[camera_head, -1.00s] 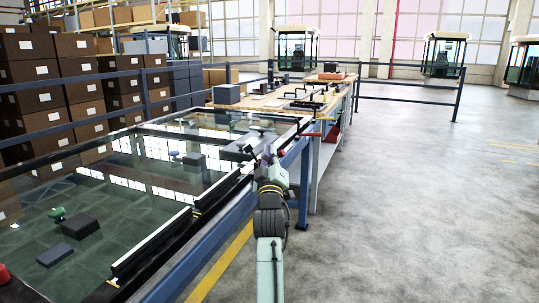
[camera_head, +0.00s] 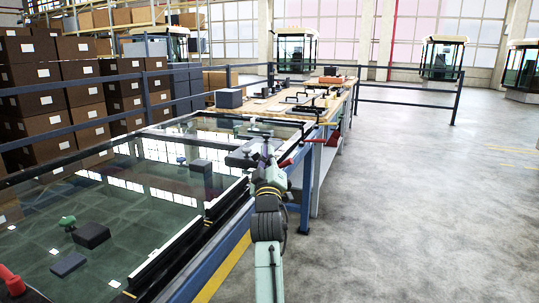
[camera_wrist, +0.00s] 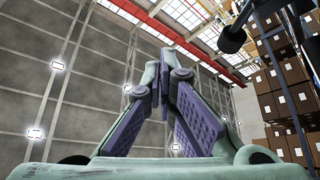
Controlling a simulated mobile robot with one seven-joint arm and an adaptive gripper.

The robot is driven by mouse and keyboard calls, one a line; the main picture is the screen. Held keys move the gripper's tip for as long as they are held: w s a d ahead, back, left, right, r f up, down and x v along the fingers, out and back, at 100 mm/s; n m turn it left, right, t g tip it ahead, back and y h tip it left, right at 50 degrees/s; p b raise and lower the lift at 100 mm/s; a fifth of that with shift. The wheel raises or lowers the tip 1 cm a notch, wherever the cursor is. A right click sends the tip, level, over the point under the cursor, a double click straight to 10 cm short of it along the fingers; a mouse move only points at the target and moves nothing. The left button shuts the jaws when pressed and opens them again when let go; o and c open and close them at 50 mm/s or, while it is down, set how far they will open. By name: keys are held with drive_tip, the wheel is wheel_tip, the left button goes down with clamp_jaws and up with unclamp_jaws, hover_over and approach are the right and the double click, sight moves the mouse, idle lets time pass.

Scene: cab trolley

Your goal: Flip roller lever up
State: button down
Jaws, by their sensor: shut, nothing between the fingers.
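My gripper (camera_head: 265,150) is raised near the right edge of the glass-topped trolley (camera_head: 150,278), around the middle of the head view. In the wrist view my gripper (camera_wrist: 164,58) has its two purple-padded fingers together, with nothing between them. A dark part with rounded black ends (camera_wrist: 232,38) is at the upper right of the wrist view, apart from the fingertips; it may be the roller lever, but I cannot be sure. In the head view a red handle (camera_head: 285,163) sticks out just right of my gripper. My gripper and wrist hide part of the trolley edge.
A grey block (camera_head: 200,166), a dark block (camera_head: 92,235) and a green part (camera_head: 67,222) show on or through the glass. A wooden workbench (camera_head: 268,103) stands beyond. Blue railings (camera_head: 410,87) and stacked boxes (camera_head: 30,75) border the area. The floor (camera_head: 430,220) at right is clear.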

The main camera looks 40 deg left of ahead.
drive_tip(key=f+b+v, duration=0.1)
drive_tip(key=v, duration=0.7)
drive_tip(key=shift+w+d, duration=0.15)
drive_tip(key=shift+w, duration=0.1)
